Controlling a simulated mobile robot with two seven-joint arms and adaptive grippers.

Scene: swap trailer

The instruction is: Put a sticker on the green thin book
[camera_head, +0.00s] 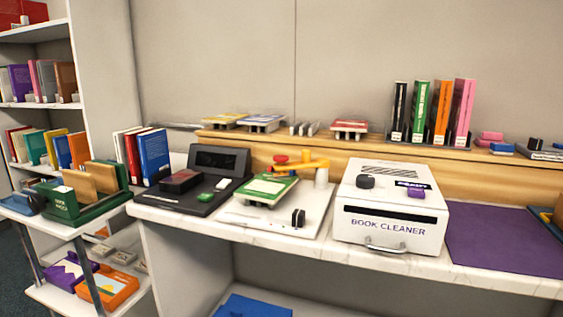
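A green book (265,188) with white markings on its cover lies flat, slightly tilted, on a white board with raised supports (272,219). A yellow arm (299,166) with a red knob (281,159) reaches over its back edge from a pale post (321,177). Another green book (418,112) stands upright between a black and an orange book on the back ledge, with a small white label low on its spine. I cannot tell a separate loose sticker. Neither of my grippers is in view.
A white book cleaner (390,205) stands right of the board, with a purple mat (503,240) beyond it. A black device with a screen (217,160) is at the left. A green cart tray (76,201) holds books. Bookshelves (40,110) fill the far left.

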